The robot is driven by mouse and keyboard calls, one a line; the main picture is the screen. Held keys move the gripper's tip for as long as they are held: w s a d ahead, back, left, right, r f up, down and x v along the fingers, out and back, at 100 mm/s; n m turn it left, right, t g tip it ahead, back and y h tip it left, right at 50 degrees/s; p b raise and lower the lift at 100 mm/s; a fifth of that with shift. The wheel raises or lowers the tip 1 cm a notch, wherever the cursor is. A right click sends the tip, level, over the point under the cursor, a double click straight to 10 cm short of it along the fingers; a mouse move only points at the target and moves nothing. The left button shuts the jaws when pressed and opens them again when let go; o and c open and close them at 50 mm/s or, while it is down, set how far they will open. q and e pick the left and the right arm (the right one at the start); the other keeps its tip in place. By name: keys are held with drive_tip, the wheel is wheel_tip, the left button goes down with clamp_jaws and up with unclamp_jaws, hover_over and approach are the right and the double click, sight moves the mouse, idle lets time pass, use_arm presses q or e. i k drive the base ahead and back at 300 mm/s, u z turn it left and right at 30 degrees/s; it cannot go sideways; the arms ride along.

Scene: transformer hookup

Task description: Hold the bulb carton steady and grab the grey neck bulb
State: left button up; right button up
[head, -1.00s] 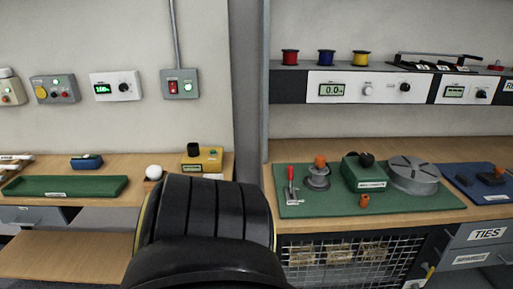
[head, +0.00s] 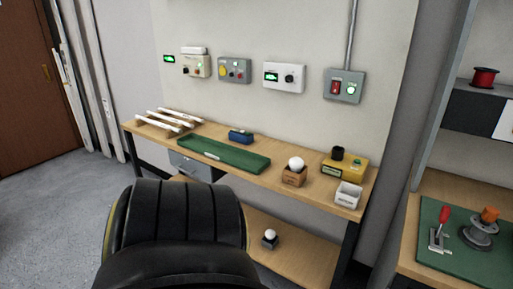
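A small brown carton (head: 293,178) stands on the wooden wall bench in the head view, right of the green tray. A round white bulb (head: 296,163) sits in its top. The bulb's neck is hidden, so I cannot tell its colour. A second small white bulb (head: 270,233) shows on the lower shelf, on or in a dark grey piece (head: 270,242); it is too small to tell more. Neither of my grippers is in view.
A second bench with a green mat (head: 450,250) stands at right.

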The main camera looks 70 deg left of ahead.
sight(296, 164)
drive_tip(key=u, duration=2)
